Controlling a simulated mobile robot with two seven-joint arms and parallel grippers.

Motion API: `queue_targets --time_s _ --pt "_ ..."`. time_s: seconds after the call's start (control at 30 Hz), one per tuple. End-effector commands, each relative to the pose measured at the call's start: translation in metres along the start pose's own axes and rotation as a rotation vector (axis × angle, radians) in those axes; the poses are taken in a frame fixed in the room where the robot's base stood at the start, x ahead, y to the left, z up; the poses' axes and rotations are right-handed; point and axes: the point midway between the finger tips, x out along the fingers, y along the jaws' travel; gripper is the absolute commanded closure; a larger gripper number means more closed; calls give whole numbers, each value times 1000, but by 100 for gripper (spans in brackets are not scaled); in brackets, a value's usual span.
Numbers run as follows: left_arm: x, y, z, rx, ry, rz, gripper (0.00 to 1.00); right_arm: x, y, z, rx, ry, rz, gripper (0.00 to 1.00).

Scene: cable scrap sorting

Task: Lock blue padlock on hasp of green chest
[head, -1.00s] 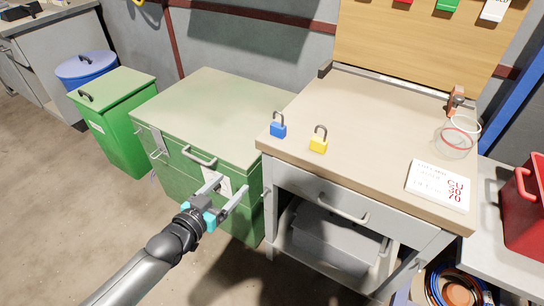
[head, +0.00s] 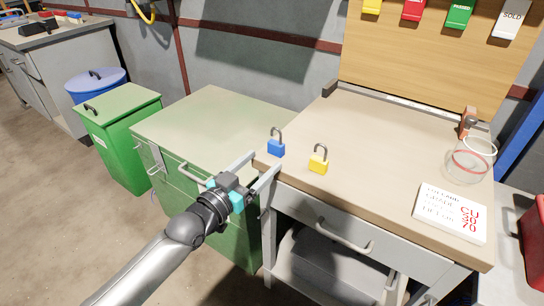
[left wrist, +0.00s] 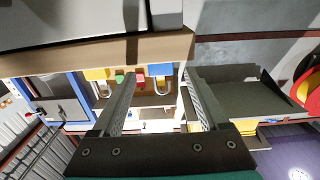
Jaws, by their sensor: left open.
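The blue padlock (head: 276,149) stands upright near the left front corner of the workbench top, shackle upward. It also shows upside down in the left wrist view (left wrist: 160,70), between the fingers. The green chest (head: 205,122) stands left of the bench with its lid down. A metal fitting (head: 157,157), perhaps the hasp, is on its front; its details are too small to tell. My left gripper (head: 264,164) is open and empty, its fingers pointing towards the blue padlock from in front and apart from it. My right gripper is not in view.
A yellow padlock (head: 318,159) stands close to the right of the blue one. A printed card (head: 450,213) and a glass jar (head: 471,160) are farther right on the workbench (head: 385,140). A green bin (head: 122,140) and blue drum (head: 96,84) stand left.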

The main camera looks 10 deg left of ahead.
Motion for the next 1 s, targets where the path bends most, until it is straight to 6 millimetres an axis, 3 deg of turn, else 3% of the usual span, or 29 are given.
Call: queue_targets --time_s 0.3,0.5,1.0 --pt "32 0 0 -1 1 0 22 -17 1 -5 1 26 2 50" --pt "46 0 1 -2 0 -1 22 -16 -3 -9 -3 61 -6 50" --pt "54 0 0 -1 -2 -1 22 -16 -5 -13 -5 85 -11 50"
